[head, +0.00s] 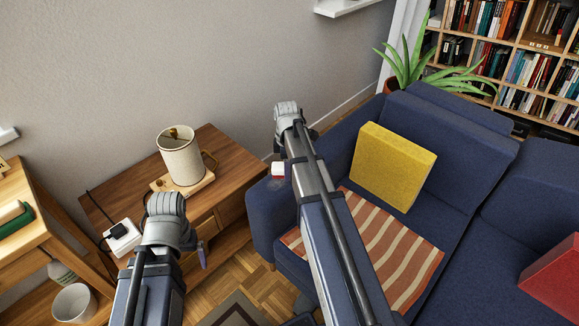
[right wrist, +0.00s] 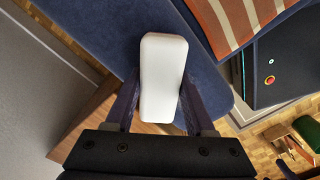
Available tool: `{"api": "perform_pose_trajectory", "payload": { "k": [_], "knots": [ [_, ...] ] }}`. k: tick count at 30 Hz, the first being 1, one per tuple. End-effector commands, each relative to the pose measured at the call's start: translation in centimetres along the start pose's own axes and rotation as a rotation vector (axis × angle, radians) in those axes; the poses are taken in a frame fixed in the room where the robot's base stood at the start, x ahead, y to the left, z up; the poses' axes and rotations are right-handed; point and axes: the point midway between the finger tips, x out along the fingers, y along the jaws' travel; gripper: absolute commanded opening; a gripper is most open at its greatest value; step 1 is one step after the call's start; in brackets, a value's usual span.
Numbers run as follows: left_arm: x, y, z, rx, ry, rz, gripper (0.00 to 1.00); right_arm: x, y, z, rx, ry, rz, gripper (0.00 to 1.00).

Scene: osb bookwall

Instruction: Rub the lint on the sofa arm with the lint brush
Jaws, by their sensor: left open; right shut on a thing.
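The lint brush (right wrist: 163,75) is a white rounded block between the two fingers of my right gripper (right wrist: 159,104), which is shut on it. The sofa arm (right wrist: 95,28) also lies beneath the brush in the right wrist view. My left gripper (head: 203,254) is open and empty, mostly hidden by its wrist.
A wooden side table (head: 228,180) with a lamp (head: 181,155) stands left of the sofa arm, close to both arms. A striped throw (head: 400,250) and a yellow cushion (head: 393,165) lie on the sofa seat. A white bin (head: 74,304) stands at lower left.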

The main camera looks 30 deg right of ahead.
Motion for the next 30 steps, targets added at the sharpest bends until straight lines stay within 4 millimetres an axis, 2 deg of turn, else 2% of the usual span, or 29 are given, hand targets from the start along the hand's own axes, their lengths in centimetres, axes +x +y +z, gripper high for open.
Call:
{"api": "perform_pose_trajectory", "payload": {
  "k": [9,20,30],
  "knots": [
    [0.2,0.0,0.0,0.000,0.000,0.000,0.96,0.2,-2.1,-1.9,-0.001,0.001,-0.001,0.10],
    [0.2,0.0,0.0,0.000,0.000,0.000,0.96,0.2,-2.7,-2.5,-0.002,0.002,-0.002,0.10],
    [0.1,0.0,0.0,0.000,0.000,0.000,0.96,0.1,-4.7,-4.3,-0.002,0.002,-0.002,0.10]
  ]
}}
